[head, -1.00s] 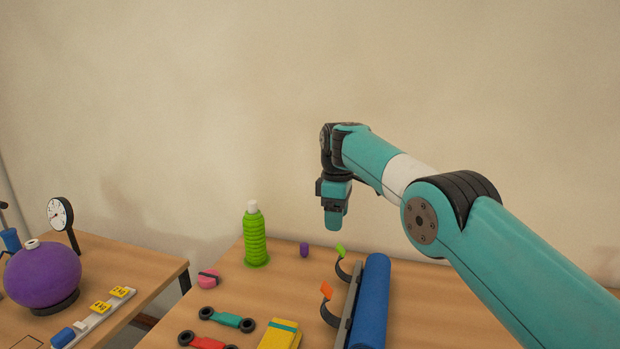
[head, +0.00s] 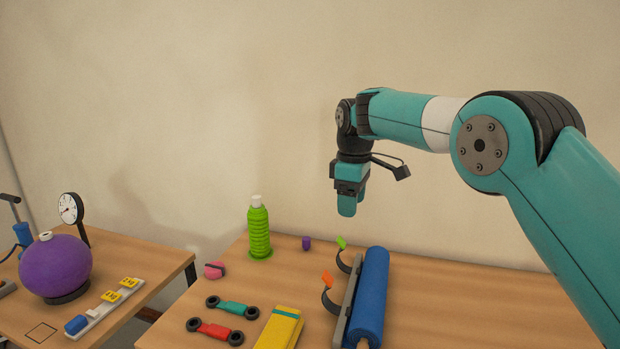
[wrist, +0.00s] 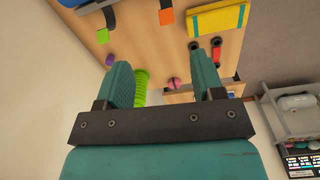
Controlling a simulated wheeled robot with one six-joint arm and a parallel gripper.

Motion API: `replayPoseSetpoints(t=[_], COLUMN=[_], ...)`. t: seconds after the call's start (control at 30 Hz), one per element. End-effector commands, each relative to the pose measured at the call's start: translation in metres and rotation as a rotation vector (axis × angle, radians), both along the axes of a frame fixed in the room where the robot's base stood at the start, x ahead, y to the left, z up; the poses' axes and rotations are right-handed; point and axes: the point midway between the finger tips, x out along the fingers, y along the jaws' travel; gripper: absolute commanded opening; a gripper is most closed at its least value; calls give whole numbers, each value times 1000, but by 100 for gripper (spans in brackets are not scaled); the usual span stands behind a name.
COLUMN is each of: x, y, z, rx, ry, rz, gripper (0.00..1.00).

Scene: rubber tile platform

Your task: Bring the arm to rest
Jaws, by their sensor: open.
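My gripper (head: 348,203) hangs pointing down, well above the back of the right table, in front of the wall. In the wrist view its two teal fingers (wrist: 163,82) stand apart with nothing held between them. My arm reaches in from the right, with its elbow raised high. In the head view the fingers overlap one another, so the gap between them does not show there.
On the right table (head: 430,295) stand a green bottle (head: 259,232), a blue roll (head: 370,295), a yellow block (head: 279,328), a teal link (head: 232,307) and a red link (head: 215,331). A purple ball (head: 56,266) and a gauge (head: 70,209) are on the left table.

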Motion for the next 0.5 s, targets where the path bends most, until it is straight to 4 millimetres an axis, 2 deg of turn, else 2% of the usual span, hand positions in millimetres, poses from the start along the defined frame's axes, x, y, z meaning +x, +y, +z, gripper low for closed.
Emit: replayPoseSetpoints(t=[0.17, 0.27, 0.37, 0.5], x=[-44, -86, -136, -217], y=[-15, -25, -35, -47], z=[31, 45, 53, 53], rx=[32, 68, 114, 188], ry=[-15, -19, -13, 11], rz=[-71, -130, -197, -296], gripper=[62, 62, 62, 62])
